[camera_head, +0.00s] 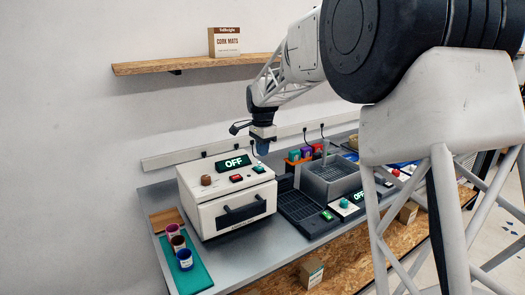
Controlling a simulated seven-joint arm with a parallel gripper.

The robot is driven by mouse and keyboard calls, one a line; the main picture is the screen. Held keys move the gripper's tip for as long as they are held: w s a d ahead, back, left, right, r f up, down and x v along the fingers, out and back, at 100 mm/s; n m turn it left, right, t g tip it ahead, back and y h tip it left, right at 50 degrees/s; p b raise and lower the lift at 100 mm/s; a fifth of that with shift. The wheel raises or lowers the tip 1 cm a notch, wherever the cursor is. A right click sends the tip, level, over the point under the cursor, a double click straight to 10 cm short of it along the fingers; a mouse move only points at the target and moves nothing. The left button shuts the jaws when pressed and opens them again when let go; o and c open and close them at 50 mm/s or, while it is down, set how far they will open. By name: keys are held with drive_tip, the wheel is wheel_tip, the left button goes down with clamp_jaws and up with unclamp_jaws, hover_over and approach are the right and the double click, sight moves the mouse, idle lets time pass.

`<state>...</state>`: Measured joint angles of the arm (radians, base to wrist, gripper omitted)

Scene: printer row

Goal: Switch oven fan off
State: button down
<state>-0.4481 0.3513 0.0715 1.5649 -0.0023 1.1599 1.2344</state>
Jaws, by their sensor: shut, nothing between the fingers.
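The white oven (226,208) stands on the grey table, with a dark handle on its front. A display (233,163) on its top reads OFF in light green letters. I cannot read any labels there to tell which is the fan's. My gripper (262,148) points down above the oven's back right corner, near the darker switch in the picture. It is shut and empty; whether it touches anything is too small to tell.
A grey basin unit (331,182) with a dark tray (299,206) stands right of the oven. Several small cups stand on a teal mat (195,272) at the left. A shelf (190,63) with a cork mats box (224,41) hangs on the wall.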

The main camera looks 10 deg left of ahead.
drive_tip(key=shift+r, duration=0.1)
wheel_tip(320, 180, up, 14)
drive_tip(key=w+a, duration=0.1)
drive_tip(key=shift+w+a+f, duration=0.2)
drive_tip(key=shift+w+a, duration=0.15)
drive_tip(key=shift+w, duration=0.05)
idle(0.5)
